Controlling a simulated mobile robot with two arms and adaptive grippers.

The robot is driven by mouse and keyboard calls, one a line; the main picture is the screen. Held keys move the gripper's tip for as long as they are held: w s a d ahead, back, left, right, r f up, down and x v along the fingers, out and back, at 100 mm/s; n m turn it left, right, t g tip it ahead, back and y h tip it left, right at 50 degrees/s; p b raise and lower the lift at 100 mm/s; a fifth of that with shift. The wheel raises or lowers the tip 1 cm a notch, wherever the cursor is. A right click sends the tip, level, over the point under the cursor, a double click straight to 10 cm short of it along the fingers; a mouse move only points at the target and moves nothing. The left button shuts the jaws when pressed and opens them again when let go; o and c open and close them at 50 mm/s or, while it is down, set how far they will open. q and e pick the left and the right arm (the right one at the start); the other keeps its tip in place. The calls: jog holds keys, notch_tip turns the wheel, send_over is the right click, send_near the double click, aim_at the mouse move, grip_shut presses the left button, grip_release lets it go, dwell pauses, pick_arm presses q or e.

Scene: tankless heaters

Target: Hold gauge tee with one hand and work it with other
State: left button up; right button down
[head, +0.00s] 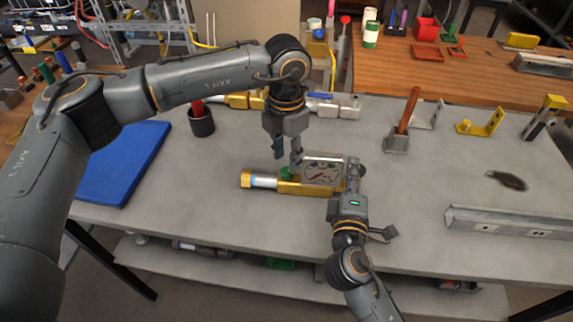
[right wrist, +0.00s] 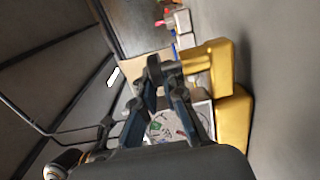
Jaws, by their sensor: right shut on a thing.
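The gauge tee (head: 310,188) lies on the grey worktop in the middle of the head view. It has a brass body, a pale tube with a brass end at its left, and a round dial (head: 322,173) in a light square frame. A small green part (head: 286,173) sits at its left. My right gripper (head: 352,172) is shut on the tee's right end. In the right wrist view, the dial (right wrist: 168,125) shows between the fingers, with brass (right wrist: 235,125) beside them. My left gripper (head: 288,156) points down above the green part, its fingers apart and empty; contact is unclear.
A blue mat (head: 125,165) lies at left, beside a dark cup (head: 201,122). A grey channel (head: 510,222) lies at right. The worktop between tee and channel is mostly clear.

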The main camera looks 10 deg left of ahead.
aim_at(287, 171)
pick_arm(q)
jog(key=shift+f, duration=2)
grip_shut()
jog(key=shift+m, duration=0.9)
grip_release()
jog(key=shift+r, duration=0.1)
